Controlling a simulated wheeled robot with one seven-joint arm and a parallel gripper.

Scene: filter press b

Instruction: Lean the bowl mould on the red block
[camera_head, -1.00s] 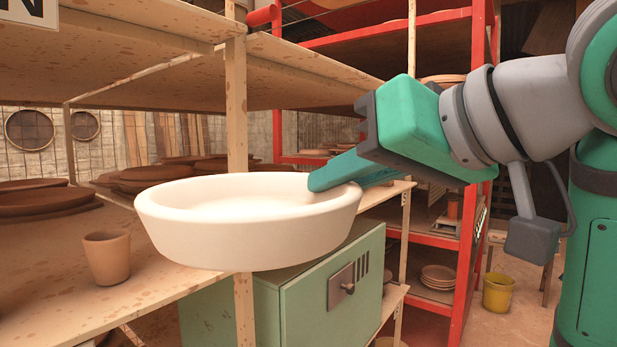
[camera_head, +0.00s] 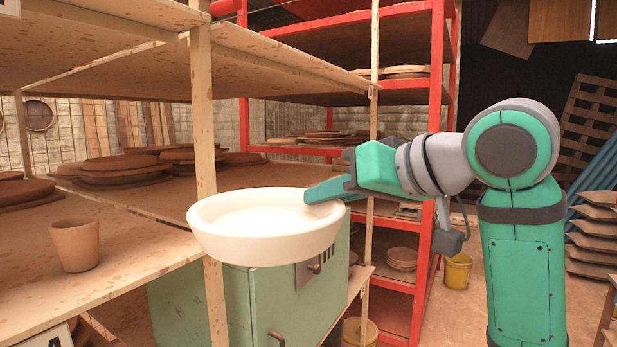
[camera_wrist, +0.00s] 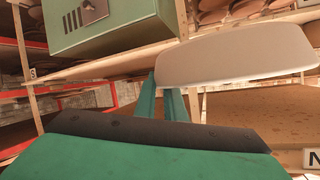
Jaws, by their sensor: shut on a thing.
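The bowl mould (camera_head: 265,235) is a wide, shallow white bowl with a thick rim. My gripper (camera_head: 322,190) is shut on its right rim and holds it in the air, roughly level, in front of a wooden shelf post. In the wrist view the bowl mould (camera_wrist: 240,60) shows from the side as a pale shape beyond the green fingers (camera_wrist: 172,100).
A wooden shelf (camera_head: 110,255) at left holds a clay cup (camera_head: 75,245) and stacked brown plates (camera_head: 125,168). A green metal box (camera_head: 240,300) stands below the bowl. A red rack (camera_head: 440,130) and a yellow bucket (camera_head: 458,271) are behind. Floor shows at right.

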